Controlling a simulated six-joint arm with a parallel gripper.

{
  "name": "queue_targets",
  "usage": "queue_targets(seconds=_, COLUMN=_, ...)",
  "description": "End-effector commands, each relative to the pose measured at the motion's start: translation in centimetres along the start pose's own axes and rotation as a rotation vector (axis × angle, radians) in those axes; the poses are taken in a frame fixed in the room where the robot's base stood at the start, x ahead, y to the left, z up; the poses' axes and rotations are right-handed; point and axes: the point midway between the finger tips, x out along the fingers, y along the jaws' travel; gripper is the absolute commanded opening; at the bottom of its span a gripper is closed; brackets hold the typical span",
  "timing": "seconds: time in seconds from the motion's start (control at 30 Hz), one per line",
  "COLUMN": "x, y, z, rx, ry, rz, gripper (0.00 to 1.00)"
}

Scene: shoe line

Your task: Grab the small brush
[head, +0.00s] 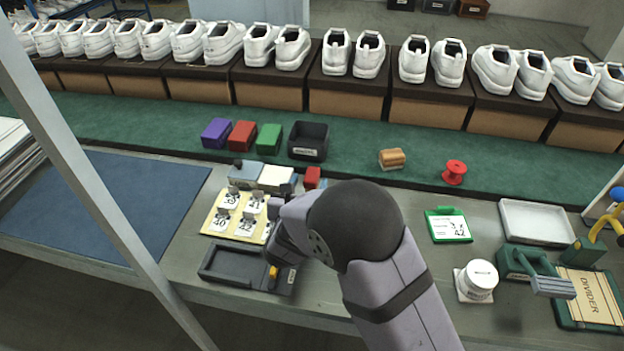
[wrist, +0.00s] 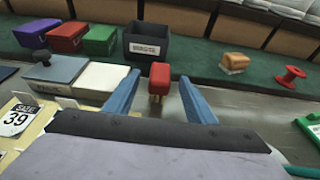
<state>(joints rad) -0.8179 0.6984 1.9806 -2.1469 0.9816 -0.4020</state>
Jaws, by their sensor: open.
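A small red block-shaped piece (head: 312,177) stands on the grey bench just behind my arm. In the wrist view this red piece (wrist: 160,74) has a tan lower part, like short bristles. A tan and brown brush-like piece (head: 392,158) lies on the green strip further right, and it also shows in the wrist view (wrist: 235,62). I cannot tell for sure which one is the small brush. My gripper (wrist: 160,84) is open with its blue fingers apart, and the red piece shows between them. Nothing is held. My arm hides most of the gripper in the head view.
A dark bin (head: 309,142) and purple, red and green blocks stand behind. A blue-grey box (head: 245,173) and a white-topped box (head: 276,178) stand left of the red piece. A number-tag board (head: 211,222) and dark tray (head: 222,277) lie in front. A red spool (head: 454,172) stands right.

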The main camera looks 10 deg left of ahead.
Motion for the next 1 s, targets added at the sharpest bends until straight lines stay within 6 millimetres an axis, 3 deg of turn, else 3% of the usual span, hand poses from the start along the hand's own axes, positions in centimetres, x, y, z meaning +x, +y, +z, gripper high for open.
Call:
queue_targets(seconds=0.3, x=3.8, y=-0.1, z=0.3, rx=-0.001, ry=0.001, rz=-0.002, gripper=0.5)
queue_targets(seconds=0.67, x=4.5, y=-0.1, z=0.2, rx=-0.001, ry=0.001, rz=0.0, gripper=0.5)
queue_targets(seconds=0.83, x=4.5, y=-0.1, z=0.2, rx=-0.001, ry=0.001, rz=0.0, gripper=0.09)
queue_targets(seconds=0.87, x=4.5, y=-0.1, z=0.2, rx=-0.001, ry=0.001, rz=0.0, gripper=0.05)
queue_targets(seconds=1.0, x=4.5, y=-0.1, z=0.3, rx=0.0, ry=0.0, rz=0.0, gripper=0.05)
